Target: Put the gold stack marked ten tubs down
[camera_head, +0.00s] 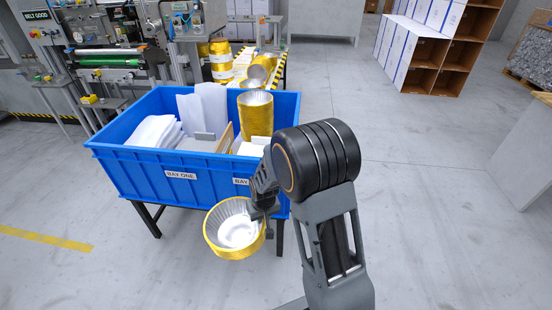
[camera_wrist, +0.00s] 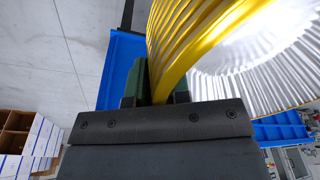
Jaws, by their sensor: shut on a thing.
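My gripper (camera_head: 266,213) is shut on the wall of a gold ribbed stack of tubs (camera_head: 212,242), silver inside. It holds the stack tilted, mouth facing the head camera, in front of the blue bin's right part. In the wrist view the stack (camera_wrist: 205,35) fills the upper right, its wall between my fingers (camera_wrist: 160,85). No count mark is legible on it. The blue bin (camera_head: 135,172) stands on dark legs. Its front labels read "BAY ONE" and, partly hidden, "BAY". Another gold stack (camera_head: 256,118) stands upright in its right part.
White bags or sheets (camera_head: 155,132) fill the bin's left part, beside a cardboard divider (camera_head: 225,138). More gold stacks (camera_head: 221,62) and a tipped one (camera_head: 262,66) are on the machine table behind. Grey floor (camera_head: 430,200) is clear to the right, before brown shelving (camera_head: 440,60).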

